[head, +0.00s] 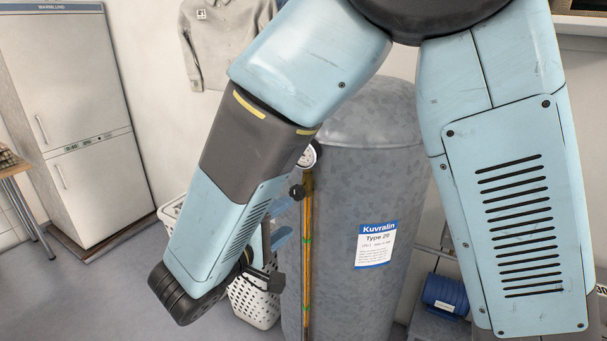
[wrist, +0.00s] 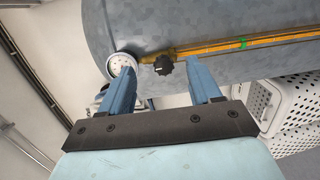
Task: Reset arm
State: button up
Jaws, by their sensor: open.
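My arm, light blue and dark grey, folds across the head view in front of a grey tank. My gripper (wrist: 160,82) shows in the wrist view with two blue fingers spread apart and nothing between them. In the head view the fingers are mostly hidden behind my arm. Beyond the fingers in the wrist view are the tank (wrist: 200,35), a round gauge (wrist: 121,64) and a black knob (wrist: 163,65) on a brass pipe. I cannot tell how close the fingertips are to these.
The grey tank (head: 350,200) with a blue and white label (head: 376,245) stands close behind my arm. A white laundry basket (head: 252,303) sits beside it on the floor. A white fridge (head: 72,120) is at the left, with open floor (head: 100,290) in front. A blue motor-like cylinder (head: 445,295) is at the right.

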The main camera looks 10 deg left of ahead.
jog(key=w+d+r+m+g+h, duration=0.1)
jog(key=d+r+m+g, duration=0.15)
jog(key=d+g, duration=0.6)
jog(key=d+r+m+g+h, duration=0.1)
jog(key=d+r+m+g, duration=0.2)
jog(key=d, duration=1.1)
jog(key=s+d+r+m+t+y, duration=0.1)
jog(key=s+d+r+m+y, duration=0.3)
jog(key=d+y, duration=0.6)
jog(key=s+d+m, duration=0.1)
jog(key=s+m, duration=0.1)
jog(key=s, duration=0.1)
jog(key=shift+s+d+r+m+t, duration=0.1)
jog(key=shift+d+r+m+t, duration=0.1)
jog(key=shift+r+m+t, duration=0.2)
